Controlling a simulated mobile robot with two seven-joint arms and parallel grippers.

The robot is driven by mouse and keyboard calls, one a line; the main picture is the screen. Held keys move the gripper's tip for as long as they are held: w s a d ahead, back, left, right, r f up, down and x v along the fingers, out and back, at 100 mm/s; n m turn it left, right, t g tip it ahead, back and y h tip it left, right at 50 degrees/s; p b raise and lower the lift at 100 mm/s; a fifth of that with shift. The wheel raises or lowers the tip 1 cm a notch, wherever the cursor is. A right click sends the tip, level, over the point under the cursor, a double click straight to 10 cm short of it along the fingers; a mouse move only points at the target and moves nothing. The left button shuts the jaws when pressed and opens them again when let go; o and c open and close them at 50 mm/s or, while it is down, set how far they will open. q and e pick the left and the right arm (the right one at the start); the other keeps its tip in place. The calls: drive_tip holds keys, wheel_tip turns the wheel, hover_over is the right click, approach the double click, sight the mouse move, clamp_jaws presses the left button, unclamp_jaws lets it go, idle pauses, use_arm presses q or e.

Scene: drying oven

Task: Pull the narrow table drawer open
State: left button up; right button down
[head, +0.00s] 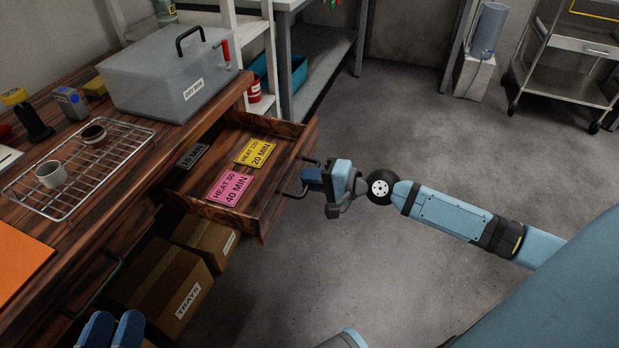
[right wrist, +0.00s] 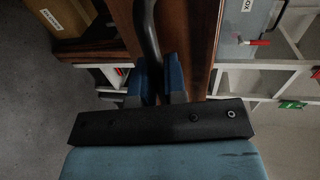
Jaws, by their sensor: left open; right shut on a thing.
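The narrow table drawer (head: 206,208) is pulled out from the wooden table in the head view. Inside it lie a pink card (head: 230,188), a yellow card (head: 256,153) and a grey card (head: 192,156). My right gripper (head: 308,180) is shut on the drawer's dark bar handle (head: 296,192). In the right wrist view, the handle (right wrist: 147,35) runs down between the two blue fingers (right wrist: 158,78). My left gripper (head: 110,332) is open and empty at the bottom left of the head view, below the table edge and apart from the drawer.
On the table (head: 150,170) are a clear lidded dry box (head: 168,80) and a wire rack (head: 85,165) with two small cups. Cardboard boxes (head: 165,280) stand under the drawer. A shelf unit (head: 325,85) stands behind.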

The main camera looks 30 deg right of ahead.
drive_tip(key=c, duration=1.2)
unclamp_jaws()
use_arm(q)
drive_tip(key=shift+f+g+b, duration=0.4)
drive_tip(key=shift+f+b, duration=0.5)
use_arm(e)
drive_tip(key=v, duration=1.3)
drive_tip(key=shift+s+d+r, duration=0.1)
drive_tip(key=shift+s+d, duration=0.1)
drive_tip(key=shift+s, duration=0.15)
use_arm(q)
drive_tip(key=shift+w+f, duration=0.1)
drive_tip(key=shift+f, duration=0.05)
